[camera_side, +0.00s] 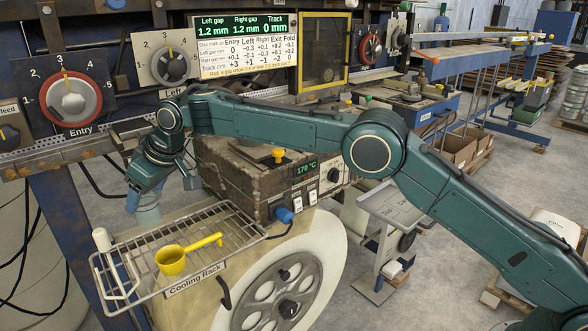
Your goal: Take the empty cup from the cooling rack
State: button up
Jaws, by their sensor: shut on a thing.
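The cooling rack (232,229) is a wire tray with a label on its front edge, at the lower left. A yellow, long-handled cup (172,261) sits on the rack; its inside cannot be made out clearly. My gripper (155,192) is above the rack's back left part, pointing down, apart from the yellow cup. I cannot tell whether the cylinder touches the rack behind.
A white-handled roller (103,241) stands at the rack's left end. A large handwheel (285,295) is below. Dial panels line the back.

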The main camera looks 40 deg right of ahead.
jog(key=s+d, duration=0.9)
jog(key=s, duration=0.4)
jog(key=shift+s, duration=0.4)
jog(key=shift+d, duration=0.1)
jog(key=shift+r, duration=0.1)
dwell(0.6)
